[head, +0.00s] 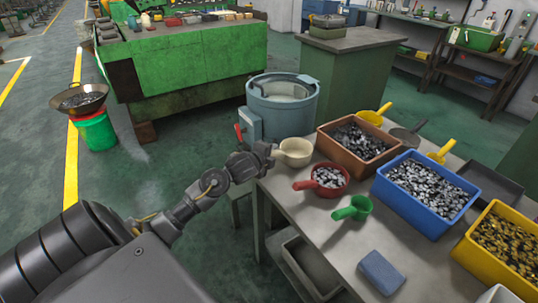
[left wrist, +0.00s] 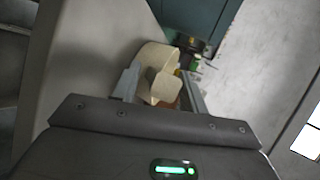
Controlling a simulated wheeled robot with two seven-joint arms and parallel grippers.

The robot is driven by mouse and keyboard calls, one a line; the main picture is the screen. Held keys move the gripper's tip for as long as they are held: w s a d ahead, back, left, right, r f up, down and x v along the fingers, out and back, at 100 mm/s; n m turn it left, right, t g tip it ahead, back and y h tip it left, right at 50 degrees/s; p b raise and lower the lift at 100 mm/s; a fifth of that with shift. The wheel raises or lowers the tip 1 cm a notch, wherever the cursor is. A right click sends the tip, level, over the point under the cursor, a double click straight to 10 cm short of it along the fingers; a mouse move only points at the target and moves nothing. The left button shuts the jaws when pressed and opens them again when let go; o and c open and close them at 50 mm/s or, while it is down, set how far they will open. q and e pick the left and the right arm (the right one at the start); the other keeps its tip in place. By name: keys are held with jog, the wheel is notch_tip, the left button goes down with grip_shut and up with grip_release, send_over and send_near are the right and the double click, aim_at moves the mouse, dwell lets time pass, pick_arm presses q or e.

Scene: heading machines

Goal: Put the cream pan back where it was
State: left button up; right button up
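My left gripper (head: 272,153) is at that handle. In the left wrist view the pan's cream handle and bowl (left wrist: 155,64) show between the two fingers of my left gripper (left wrist: 163,88). Whether the fingers press on the handle is not clear, nor whether the pan's base touches the table. My right gripper is not in view.
On the table (head: 318,226) stand a red scoop (head: 306,185), a green scoop (head: 352,208), a brown bin (head: 327,145), a blue bin (head: 407,219), a yellow bin (head: 466,247) and a blue block (head: 381,272). A blue-grey round machine (head: 308,120) stands just behind the pan.

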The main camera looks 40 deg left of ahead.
pick_arm(q)
jog(key=shift+f, duration=0.3)
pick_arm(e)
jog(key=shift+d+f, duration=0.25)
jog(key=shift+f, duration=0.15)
pick_arm(q)
jog(key=p+v, duration=0.2)
jog(key=v, duration=1)
jog(key=shift+d+r, duration=0.35)
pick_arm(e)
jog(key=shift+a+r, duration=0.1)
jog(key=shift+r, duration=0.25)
pick_arm(q)
jog(key=shift+w+r, duration=0.1)
jog(key=shift+w, duration=0.05)
